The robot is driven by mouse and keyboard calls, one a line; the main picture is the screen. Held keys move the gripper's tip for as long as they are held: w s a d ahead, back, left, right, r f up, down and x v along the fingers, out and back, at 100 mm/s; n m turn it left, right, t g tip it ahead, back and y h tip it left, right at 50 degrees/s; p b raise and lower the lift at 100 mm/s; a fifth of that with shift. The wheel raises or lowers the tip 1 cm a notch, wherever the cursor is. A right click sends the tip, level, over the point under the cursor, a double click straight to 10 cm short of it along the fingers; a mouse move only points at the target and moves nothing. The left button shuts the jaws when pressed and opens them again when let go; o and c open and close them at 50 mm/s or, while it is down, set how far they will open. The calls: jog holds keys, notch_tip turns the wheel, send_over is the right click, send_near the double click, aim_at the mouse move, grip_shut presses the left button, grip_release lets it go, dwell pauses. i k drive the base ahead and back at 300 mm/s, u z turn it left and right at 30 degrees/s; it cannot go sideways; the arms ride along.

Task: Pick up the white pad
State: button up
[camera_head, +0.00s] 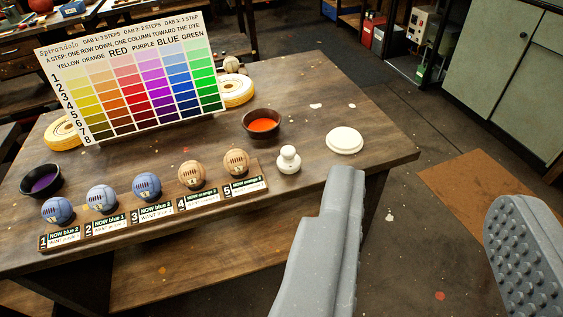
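A white round flat disc (345,140) lies on the wooden table near its right corner. Just left of it stands a small white knobbed piece (288,160), wider at its base and round on top. I cannot tell for certain which of these two is the white pad. My gripper (425,188) is open and empty, its two grey fingers wide apart at the lower right. The left finger's tip lies just below the disc in the picture. The right finger, with a studded inner face, is over the floor side.
On the wooden table (310,85) stand a color chart (135,80), a bowl of orange dye (262,124), a bowl of purple dye (42,181) and a labelled rack (150,212) with several blue and tan balls. Yellow-edged rolls (236,91) sit by the chart. Open floor lies right of the table.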

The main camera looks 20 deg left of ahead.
aim_at(289, 162)
jog(key=u, duration=0.05)
jog(key=i, duration=1)
jog(key=z, duration=0.05)
